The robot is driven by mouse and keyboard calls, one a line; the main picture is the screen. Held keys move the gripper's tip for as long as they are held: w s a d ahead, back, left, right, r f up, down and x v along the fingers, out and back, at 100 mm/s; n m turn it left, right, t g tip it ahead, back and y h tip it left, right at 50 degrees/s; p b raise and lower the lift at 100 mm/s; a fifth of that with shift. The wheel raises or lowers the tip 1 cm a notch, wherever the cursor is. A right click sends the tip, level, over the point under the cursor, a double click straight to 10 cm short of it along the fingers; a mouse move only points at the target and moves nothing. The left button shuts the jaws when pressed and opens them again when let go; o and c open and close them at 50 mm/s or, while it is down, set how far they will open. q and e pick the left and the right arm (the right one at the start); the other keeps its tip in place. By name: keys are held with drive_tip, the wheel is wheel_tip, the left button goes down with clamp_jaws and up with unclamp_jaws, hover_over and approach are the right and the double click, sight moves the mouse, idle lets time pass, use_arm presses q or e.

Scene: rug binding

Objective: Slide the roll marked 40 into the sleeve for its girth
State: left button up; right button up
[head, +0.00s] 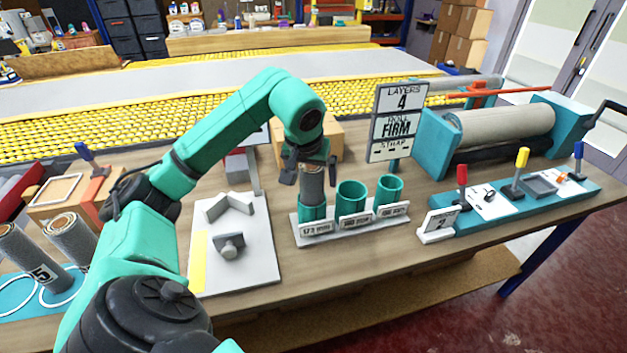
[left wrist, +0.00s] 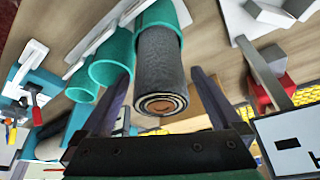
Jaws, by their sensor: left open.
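A dark grey roll (head: 312,188) stands upright in the leftmost teal sleeve (head: 312,213) of a three-sleeve rack, its upper part sticking out. No number shows on it. My left gripper (head: 308,172) is over its top. In the left wrist view the roll (left wrist: 160,65) shows its spiral end between the open fingers (left wrist: 160,78), with gaps on both sides, and its far end is inside the sleeve (left wrist: 163,14). The middle sleeve (head: 351,195) and the right sleeve (head: 388,190) look empty. My right gripper is out of view.
Two more grey rolls, one with a number label (head: 42,272) and one behind it (head: 70,238), stand at the left. A grey board with parts (head: 250,265) lies left of the rack. A sign (head: 397,120) and a roller machine (head: 500,125) are at the right, with coloured levers before it.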

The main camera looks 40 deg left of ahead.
use_arm(q)
drive_tip(key=p+v, duration=0.1)
drive_tip(key=v, duration=0.8)
drive_tip(key=shift+r, duration=0.2)
drive_tip(key=shift+d, duration=0.1)
